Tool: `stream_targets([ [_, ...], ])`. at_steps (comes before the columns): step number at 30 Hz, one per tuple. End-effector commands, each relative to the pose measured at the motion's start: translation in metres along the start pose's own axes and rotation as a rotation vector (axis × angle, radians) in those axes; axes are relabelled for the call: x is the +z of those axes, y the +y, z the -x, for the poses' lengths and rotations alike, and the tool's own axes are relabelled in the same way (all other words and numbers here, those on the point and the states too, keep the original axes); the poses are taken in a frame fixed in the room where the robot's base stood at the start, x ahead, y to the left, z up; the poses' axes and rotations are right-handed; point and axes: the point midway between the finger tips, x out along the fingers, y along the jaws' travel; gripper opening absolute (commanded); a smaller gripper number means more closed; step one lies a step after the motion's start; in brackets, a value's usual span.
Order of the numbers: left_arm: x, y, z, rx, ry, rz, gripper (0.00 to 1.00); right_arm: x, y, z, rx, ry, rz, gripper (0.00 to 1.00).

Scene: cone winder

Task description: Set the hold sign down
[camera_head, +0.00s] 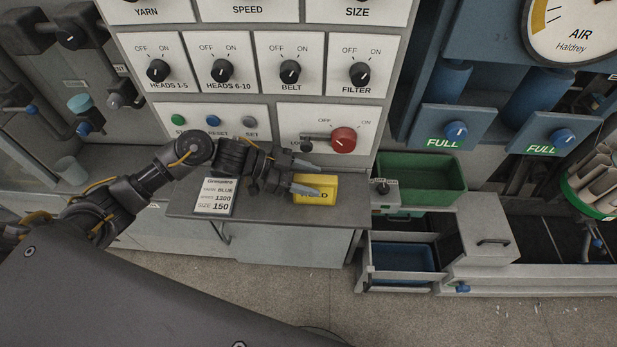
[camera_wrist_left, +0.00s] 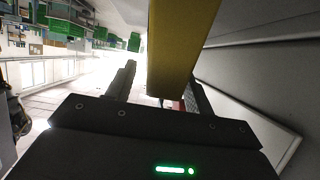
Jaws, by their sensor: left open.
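The yellow hold sign (camera_head: 318,187) is on the grey shelf (camera_head: 265,215) below the control panel, near the shelf's right end. It appears to rest upright there, though its base contact is hard to see. My left gripper (camera_head: 305,177) is open at the sign, with one finger on its far side and one across its near side, partly covering the lettering. In the left wrist view the sign (camera_wrist_left: 180,45) rises between the spread fingers, closer to the right one. Whether the fingers touch it I cannot tell. My right gripper is not in view.
A white card (camera_head: 215,196) stands left of the sign under my left arm. The red switch (camera_head: 343,140) and several knobs are on the panel just behind. A green bin (camera_head: 420,178) is right of the shelf, with an open drawer (camera_head: 402,257) below.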

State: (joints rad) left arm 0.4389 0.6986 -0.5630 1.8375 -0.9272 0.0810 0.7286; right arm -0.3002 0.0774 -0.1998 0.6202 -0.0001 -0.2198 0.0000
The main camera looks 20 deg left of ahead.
Motion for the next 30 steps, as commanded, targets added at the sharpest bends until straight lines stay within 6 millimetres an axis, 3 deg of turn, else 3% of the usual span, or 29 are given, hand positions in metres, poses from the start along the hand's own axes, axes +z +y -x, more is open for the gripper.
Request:
stream_targets([
  [7,0.000,-0.001,0.010,-0.002,-0.002,-0.002,0.52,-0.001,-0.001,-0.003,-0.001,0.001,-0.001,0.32],
  [21,0.001,0.000,0.101,-0.002,-0.003,-0.001,0.52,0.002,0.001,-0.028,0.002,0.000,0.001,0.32],
  [30,-0.002,0.000,0.121,0.000,0.000,0.000,0.52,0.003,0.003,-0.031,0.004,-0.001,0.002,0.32],
])
